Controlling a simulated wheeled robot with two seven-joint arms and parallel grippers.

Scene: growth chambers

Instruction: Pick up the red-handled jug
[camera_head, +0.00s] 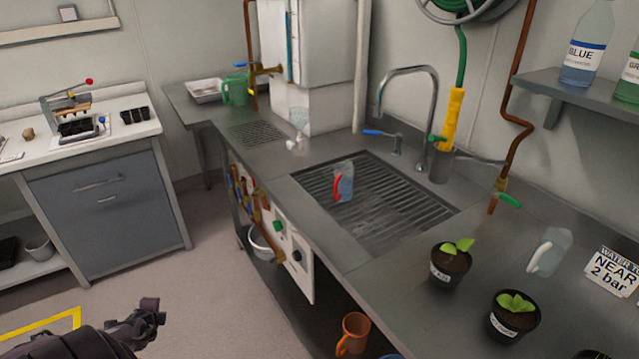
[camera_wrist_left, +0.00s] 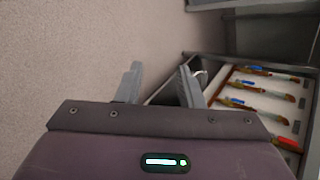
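The red-handled jug (camera_head: 346,181), a small clear jug, stands on the slatted drain grate (camera_head: 400,208) of the steel counter, with its red handle toward the lower left. My left gripper (camera_head: 150,309) is low at the lower left, over the floor and well apart from the jug. In the left wrist view its two fingers (camera_wrist_left: 158,88) are spread with nothing between them. The jug does not show in that view. My right gripper is not in view.
A white-handled jug (camera_head: 550,252) and potted seedlings (camera_head: 450,268) stand on the right of the counter. A tap (camera_head: 408,72) rises behind the grate. Another clear jug (camera_head: 298,124) stands farther back. A valve panel (camera_head: 272,225) fronts the counter.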

